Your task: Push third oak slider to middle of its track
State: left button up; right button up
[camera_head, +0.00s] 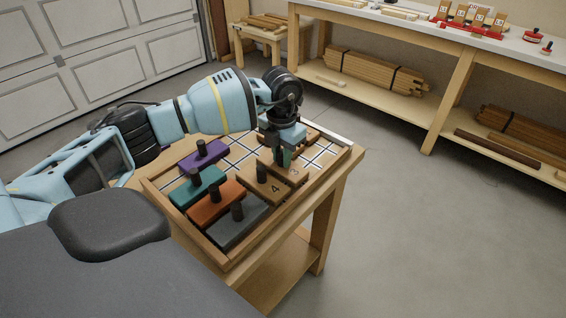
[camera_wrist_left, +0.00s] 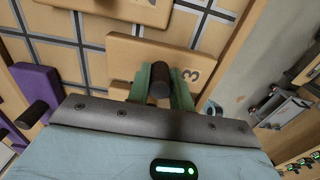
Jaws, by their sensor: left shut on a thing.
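The third oak slider, marked 3 (camera_head: 296,172), sits toward the right side of the gridded board, close beside the oak slider marked 4 (camera_head: 262,187). In the left wrist view slider 3 (camera_wrist_left: 128,52) is a pale wooden block with a dark upright peg (camera_wrist_left: 162,76). My left gripper (camera_head: 283,157) points down over slider 3, and its green fingers (camera_wrist_left: 160,88) are shut around the peg. The gripper hides the peg and part of the slider in the head view. My right gripper is not in view.
Purple (camera_head: 205,154), teal (camera_head: 190,194), orange (camera_head: 213,210) and grey (camera_head: 240,232) sliders with dark pegs fill the left and near side. Another oak slider (camera_head: 310,137) lies behind my gripper. Bare gridded board shows between the purple and oak sliders. A wooden rim (camera_head: 322,178) bounds the board.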

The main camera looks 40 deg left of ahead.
pick_arm(q)
jog(key=shift+w+a+b, duration=0.15)
jog(key=shift+a+b, duration=0.05)
jog(key=shift+a, duration=1.7)
jog(key=shift+w+a+b, duration=0.15)
jog(key=shift+a, duration=1.7)
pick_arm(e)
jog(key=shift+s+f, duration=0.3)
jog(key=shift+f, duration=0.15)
pick_arm(q)
jog(key=o, duration=0.8)
jog(key=shift+c, duration=0.2)
jog(key=shift+r, duration=0.2)
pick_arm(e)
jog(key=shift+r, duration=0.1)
pick_arm(q)
notch_tip(320, 180, up, 7)
jog(key=p, duration=0.4)
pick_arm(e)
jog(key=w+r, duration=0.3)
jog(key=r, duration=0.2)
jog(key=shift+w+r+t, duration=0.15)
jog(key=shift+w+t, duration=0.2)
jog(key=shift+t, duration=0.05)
